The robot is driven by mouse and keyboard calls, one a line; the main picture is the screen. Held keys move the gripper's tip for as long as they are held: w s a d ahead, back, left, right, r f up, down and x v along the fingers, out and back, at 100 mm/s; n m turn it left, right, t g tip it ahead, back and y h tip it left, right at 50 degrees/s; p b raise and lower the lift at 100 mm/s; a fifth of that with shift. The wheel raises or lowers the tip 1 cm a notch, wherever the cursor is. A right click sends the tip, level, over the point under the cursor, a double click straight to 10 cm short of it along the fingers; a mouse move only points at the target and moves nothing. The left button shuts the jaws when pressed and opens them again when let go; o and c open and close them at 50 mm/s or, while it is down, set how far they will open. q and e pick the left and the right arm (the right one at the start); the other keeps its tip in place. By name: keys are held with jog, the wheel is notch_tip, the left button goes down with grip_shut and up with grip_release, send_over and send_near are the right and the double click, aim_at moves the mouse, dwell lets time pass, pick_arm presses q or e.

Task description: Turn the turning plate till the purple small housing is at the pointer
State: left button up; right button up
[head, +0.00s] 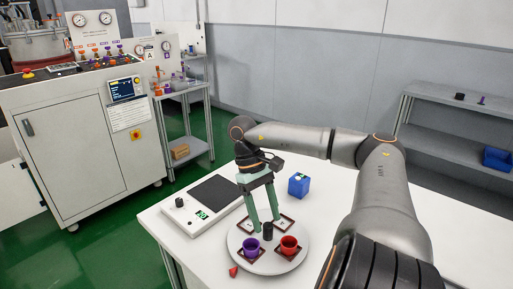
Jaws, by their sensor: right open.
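The round grey turning plate (268,266) lies on the white table with a black knob (268,232) at its middle. A purple small housing (251,247) stands in a brown square seat at the plate's front left. A red housing (289,243) stands in the front right seat. The red pointer (233,271) is on the table by the plate's front left edge, and the purple housing is the nearer one to it. My right gripper (265,224) reaches down with open green fingers around or just above the knob; contact cannot be told. My left gripper is out of view.
Two seats at the plate's back look empty. A scale (212,191) with a dark pad stands at the left, and a blue box (299,184) stands behind the plate. The white table (335,182) has clear room behind and right of the box. A grey shelf (450,146) stands at the right.

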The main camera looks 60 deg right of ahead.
jog(key=shift+p+v, duration=0.95)
jog(key=shift+v, duration=0.3)
pick_arm(q)
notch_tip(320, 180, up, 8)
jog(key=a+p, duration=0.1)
jog(key=p, duration=0.5)
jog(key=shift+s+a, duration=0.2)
pick_arm(e)
jog(key=a+v, duration=0.1)
jog(key=v, duration=0.6)
jog(key=shift+d, duration=0.45)
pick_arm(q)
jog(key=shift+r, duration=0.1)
